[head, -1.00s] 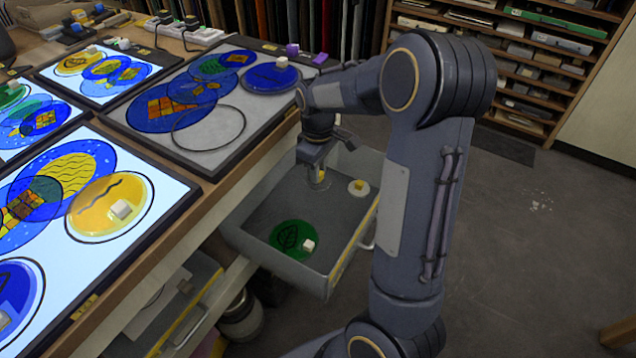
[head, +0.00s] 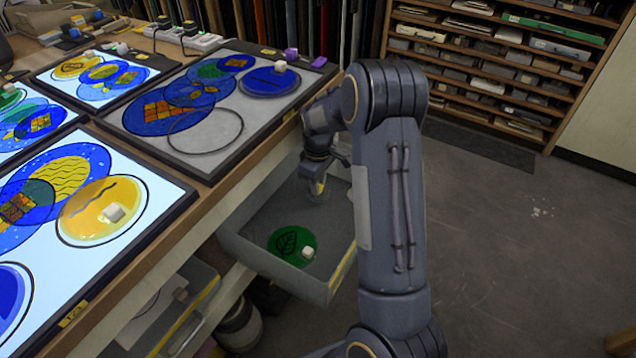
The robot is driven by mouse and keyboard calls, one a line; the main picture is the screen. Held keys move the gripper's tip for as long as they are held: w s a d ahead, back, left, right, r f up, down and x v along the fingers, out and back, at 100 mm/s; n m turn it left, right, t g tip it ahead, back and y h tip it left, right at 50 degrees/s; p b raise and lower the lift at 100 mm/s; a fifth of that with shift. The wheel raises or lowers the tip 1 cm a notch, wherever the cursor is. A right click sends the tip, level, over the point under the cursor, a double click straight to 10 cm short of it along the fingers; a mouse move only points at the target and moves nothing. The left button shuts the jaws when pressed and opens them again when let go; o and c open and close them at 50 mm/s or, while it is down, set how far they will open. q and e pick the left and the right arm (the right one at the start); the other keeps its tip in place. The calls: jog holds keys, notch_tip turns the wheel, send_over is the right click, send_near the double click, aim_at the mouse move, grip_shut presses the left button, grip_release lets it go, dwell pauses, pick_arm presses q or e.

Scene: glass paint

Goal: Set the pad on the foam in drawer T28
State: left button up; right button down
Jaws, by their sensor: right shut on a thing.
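The open grey drawer (head: 335,283) sticks out from under the bench, with a yellow strip on its front; I cannot read a label. Its grey foam floor (head: 262,218) carries a green leaf-patterned glass disc (head: 285,241) with a white cube on it. My right gripper (head: 317,188) is over the far part of the drawer, shut on a small pale piece, seemingly the pad; its shape is mostly hidden by the jaws. I cannot tell whether the piece touches the foam. My right arm hides the drawer's right side. My left gripper is out of view.
Lit panels with coloured glass discs (head: 100,215) fill the bench at left. A grey panel (head: 225,128) with blue discs lies beside the drawer. Another open drawer (head: 200,285) sits lower left.

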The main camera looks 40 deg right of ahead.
jog(key=shift+f, duration=0.1)
jog(key=shift+f+b, duration=0.35)
jog(key=shift+f, duration=0.15)
jog(key=c, duration=1.3)
grip_release()
